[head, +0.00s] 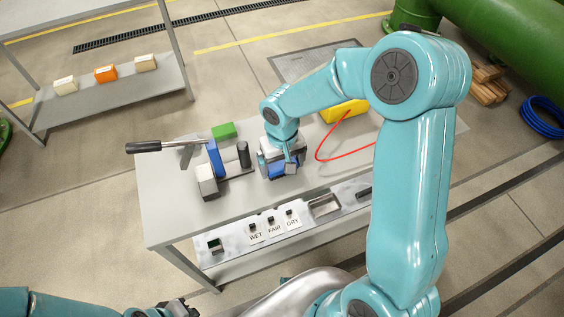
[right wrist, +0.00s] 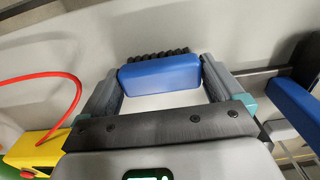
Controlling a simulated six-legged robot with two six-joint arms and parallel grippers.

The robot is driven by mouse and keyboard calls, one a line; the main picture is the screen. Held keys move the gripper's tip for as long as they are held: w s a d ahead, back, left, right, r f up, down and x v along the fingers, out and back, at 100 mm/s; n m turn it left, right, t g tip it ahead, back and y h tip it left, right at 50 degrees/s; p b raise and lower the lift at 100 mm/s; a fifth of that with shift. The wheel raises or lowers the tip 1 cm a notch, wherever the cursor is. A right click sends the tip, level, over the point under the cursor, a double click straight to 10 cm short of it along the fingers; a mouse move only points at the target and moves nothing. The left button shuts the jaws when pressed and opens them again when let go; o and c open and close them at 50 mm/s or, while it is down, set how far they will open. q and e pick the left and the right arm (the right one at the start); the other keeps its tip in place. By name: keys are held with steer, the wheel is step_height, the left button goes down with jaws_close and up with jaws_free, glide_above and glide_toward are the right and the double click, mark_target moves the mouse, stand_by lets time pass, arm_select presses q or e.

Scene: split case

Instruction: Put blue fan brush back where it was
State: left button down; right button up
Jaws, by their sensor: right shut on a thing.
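The blue fan brush (head: 284,169) is a blue block with a row of dark tufts along one edge. In the right wrist view the brush (right wrist: 160,72) lies crosswise between the two fingers of my right gripper (right wrist: 162,84), which is shut on it. In the head view my right gripper (head: 281,160) points down near the middle of the workbench (head: 165,205) and partly covers the brush. Whether the brush touches the bench top is unclear. My left gripper (head: 176,308) shows only in part at the bottom edge, and its fingers are not clear.
A lever device with a blue arm (head: 215,157) and black handle stands left of my right gripper, beside a dark cylinder (head: 243,154) and green block (head: 223,131). A yellow box (head: 343,110) with red cable lies behind right. A panel labelled WET, FAIR, DRY (head: 273,228) lines the front.

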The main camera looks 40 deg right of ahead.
mark_target(282, 164)
steer(key=shift+f, duration=0.1)
steer(key=o, duration=0.6)
steer(key=shift+c, duration=0.2)
step_height(282, 164, up, 12)
steer(key=shift+p, duration=0.3)
steer(key=shift+s, duration=0.15)
